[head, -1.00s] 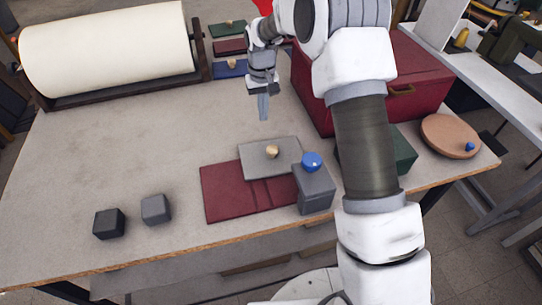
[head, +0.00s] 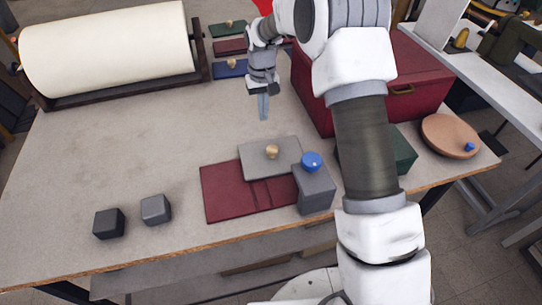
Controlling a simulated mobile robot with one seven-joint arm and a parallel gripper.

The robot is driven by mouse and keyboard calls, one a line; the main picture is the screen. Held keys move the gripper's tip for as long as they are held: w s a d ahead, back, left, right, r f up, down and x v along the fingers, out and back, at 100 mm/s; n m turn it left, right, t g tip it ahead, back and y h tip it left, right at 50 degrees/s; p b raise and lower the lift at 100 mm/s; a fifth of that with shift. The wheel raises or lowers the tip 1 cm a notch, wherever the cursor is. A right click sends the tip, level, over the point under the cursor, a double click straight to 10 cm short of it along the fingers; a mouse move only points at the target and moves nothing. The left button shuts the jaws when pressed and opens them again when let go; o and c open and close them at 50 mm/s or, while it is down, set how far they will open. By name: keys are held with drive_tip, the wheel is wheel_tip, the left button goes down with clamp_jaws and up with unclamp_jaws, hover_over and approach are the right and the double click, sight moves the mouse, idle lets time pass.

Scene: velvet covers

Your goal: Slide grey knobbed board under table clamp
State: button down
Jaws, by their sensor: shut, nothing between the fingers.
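The grey knobbed board (head: 258,165) is a flat plate with a tan knob (head: 272,151). It lies partly over the back of a dark red velvet cover (head: 225,192). A grey block with a blue ball knob on top (head: 315,190), perhaps the table clamp, stands at the board's right end; whether the board reaches under it I cannot tell. My gripper (head: 263,108) points down behind the board, apart from it, with its fingers shut and empty.
A dark cube (head: 109,223) and a grey cube (head: 156,209) stand front left. A cream roll (head: 108,48) lies at the back left. A red chest (head: 415,75), a green block (head: 404,150) and a tan disc (head: 448,136) are at the right. The table's left middle is clear.

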sight(272, 146)
drive_tip(key=shift+f+b, duration=1.75)
drive_tip(key=shift+f, duration=1.25)
idle(0.5)
drive_tip(key=shift+r+p, duration=0.35)
drive_tip(key=shift+r, duration=0.25)
idle(0.4)
drive_tip(key=shift+s, duration=0.1)
drive_tip(key=shift+s+d+b, duration=0.25)
drive_tip(key=shift+s, duration=0.9)
drive_tip(key=shift+s+d+b, duration=0.2)
drive_tip(key=shift+s+b, duration=0.1)
drive_tip(key=shift+s, duration=0.8)
drive_tip(key=shift+s+d+b, duration=0.25)
drive_tip(key=shift+s, duration=0.9)
drive_tip(key=shift+s, duration=0.1)
drive_tip(key=shift+s+d, duration=0.1)
drive_tip(key=shift+s, duration=0.25)
drive_tip(key=shift+s, duration=0.15)
drive_tip(key=shift+s+d, duration=0.1)
drive_tip(key=shift+s, duration=0.35)
